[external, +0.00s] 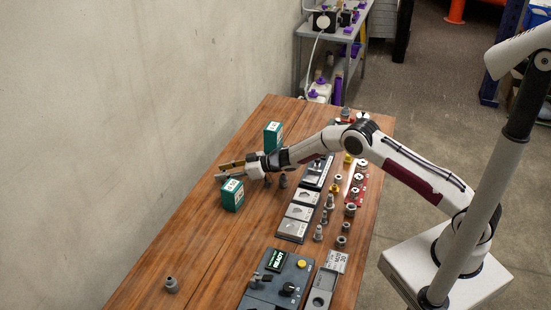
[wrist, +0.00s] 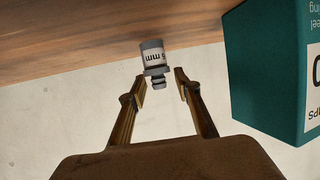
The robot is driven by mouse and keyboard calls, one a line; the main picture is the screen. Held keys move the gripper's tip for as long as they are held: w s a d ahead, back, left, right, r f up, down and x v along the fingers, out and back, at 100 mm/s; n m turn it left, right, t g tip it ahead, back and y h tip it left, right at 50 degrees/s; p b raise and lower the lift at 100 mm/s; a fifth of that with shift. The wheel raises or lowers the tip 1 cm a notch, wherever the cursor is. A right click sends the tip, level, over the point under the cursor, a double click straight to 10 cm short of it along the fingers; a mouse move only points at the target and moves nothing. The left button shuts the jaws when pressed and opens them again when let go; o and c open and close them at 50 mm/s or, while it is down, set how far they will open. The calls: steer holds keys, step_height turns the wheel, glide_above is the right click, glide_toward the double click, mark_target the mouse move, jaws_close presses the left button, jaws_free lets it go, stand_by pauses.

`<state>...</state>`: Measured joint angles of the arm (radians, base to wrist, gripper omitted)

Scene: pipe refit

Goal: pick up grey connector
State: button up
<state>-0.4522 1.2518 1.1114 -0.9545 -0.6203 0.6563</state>
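The grey connector (wrist: 153,55) shows in the wrist view with a white label and a narrower ribbed end. It stands against the wooden table, which appears at the top of that view. My gripper (wrist: 162,86) is open, with a finger to each side of the connector's narrow end. I see a gap at the right finger; whether the left one touches cannot be told. In the external view my gripper (external: 227,170) reaches left, low over the table, just behind a green box (external: 232,195). The connector is hard to make out there.
The green box (wrist: 275,70) stands close on the right in the wrist view. Another green box (external: 273,135) stands farther back. A grey fitting (external: 171,285) sits alone at the table's front left. Several fittings and trays line the right side. The left table edge is clear.

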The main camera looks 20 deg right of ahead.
mark_target(224, 171)
stand_by(0.5)
jaws_close()
steer(key=shift+r, duration=0.1)
steer(key=shift+r, duration=4.9)
